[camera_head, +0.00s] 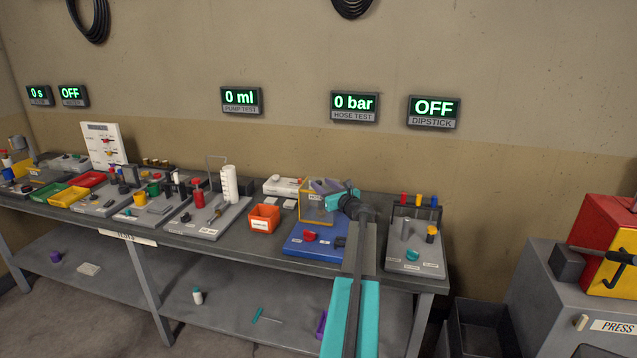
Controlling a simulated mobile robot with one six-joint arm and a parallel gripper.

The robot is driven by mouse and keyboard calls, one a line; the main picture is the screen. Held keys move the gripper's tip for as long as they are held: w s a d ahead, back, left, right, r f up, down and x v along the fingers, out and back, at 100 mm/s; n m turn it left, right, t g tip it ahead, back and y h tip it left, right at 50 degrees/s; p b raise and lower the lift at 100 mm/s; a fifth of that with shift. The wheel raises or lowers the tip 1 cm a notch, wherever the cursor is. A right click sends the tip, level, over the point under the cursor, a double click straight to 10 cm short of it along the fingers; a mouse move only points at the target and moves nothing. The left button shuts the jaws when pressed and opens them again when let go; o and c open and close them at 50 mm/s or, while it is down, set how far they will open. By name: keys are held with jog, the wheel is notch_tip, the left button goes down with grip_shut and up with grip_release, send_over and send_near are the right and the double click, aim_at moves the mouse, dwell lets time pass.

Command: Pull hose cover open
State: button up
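The hose cover (312,211) is a yellow, see-through box with a partly readable label. It stands at the back of a blue base plate (302,247) on the right half of the workbench. My arm reaches in from the bottom of the view, and my gripper (326,189) is at the top of the cover, on its right side. The fingers are small, dark and overlap the cover's upper edge. I cannot tell whether they touch it or how far apart they are. The arm hides the right part of the blue base.
An orange bin (264,218) stands left of the blue base. A grey plate (415,258) with a metal cylinder and coloured plugs lies to its right. The hose test display (355,106) reads 0 bar. A red and yellow press (607,240) stands at the far right.

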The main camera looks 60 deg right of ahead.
aim_at(320, 183)
jog(key=shift+p+x, duration=0.35)
jog(key=shift+x, duration=1.15)
jog(key=shift+c, duration=0.3)
grip_shut()
